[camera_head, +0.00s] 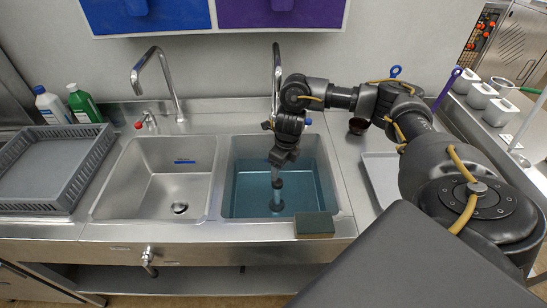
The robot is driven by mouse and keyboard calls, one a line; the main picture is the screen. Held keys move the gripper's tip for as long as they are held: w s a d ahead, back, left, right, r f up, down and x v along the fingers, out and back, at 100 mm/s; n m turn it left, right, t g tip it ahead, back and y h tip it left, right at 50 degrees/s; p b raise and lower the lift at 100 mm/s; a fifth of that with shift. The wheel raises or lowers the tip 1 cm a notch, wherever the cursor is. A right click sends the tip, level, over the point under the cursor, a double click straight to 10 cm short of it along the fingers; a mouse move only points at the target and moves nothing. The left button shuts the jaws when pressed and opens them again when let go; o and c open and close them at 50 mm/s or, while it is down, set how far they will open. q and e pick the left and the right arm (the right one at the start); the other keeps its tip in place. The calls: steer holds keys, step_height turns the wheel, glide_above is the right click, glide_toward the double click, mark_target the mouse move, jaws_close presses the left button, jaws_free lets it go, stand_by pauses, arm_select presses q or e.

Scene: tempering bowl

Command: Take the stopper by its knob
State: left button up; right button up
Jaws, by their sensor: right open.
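The stopper (277,205) stands in the right sink basin (326,180), which holds blue water. Its dark base sits at the basin floor, with a slim upright part and a darker knob-like top (278,183) above it. My right gripper (280,158) reaches in over this basin from the right and points down. It is open and sits just above the stopper's top. A small gap seems to lie between them, though the exact distance is hard to tell. My left gripper is not in view.
The left basin (150,190) is empty. Two taps (152,58) rise behind the basins. A sponge-like block (314,224) lies on the front rim. A grey rack (40,165) and two bottles (82,103) stand at left. A tray (381,170) lies at right.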

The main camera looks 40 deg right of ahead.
mark_target(277, 185)
steer(key=shift+f, duration=0.1)
steer(key=shift+s+f, duration=0.1)
steer(key=shift+f, duration=0.2)
steer(key=f, duration=0.4)
steer(key=shift+w+a+f+p, duration=0.2)
steer(key=shift+w+f+p, duration=0.1)
steer(key=shift+w+p, duration=0.1)
steer(key=shift+s+f, duration=0.2)
steer(key=shift+f, duration=0.05)
steer(key=f, duration=0.1)
steer(key=f+p, duration=0.1)
steer(key=f, duration=0.1)
steer(key=shift+w+a+f+p, duration=0.25)
steer(key=shift+w+f+p, duration=0.05)
steer(key=shift+w+f, duration=0.05)
steer(key=shift+f, duration=0.4)
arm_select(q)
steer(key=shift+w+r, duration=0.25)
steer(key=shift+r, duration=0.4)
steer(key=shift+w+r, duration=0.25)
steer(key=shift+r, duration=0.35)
arm_select(e)
jaws_close()
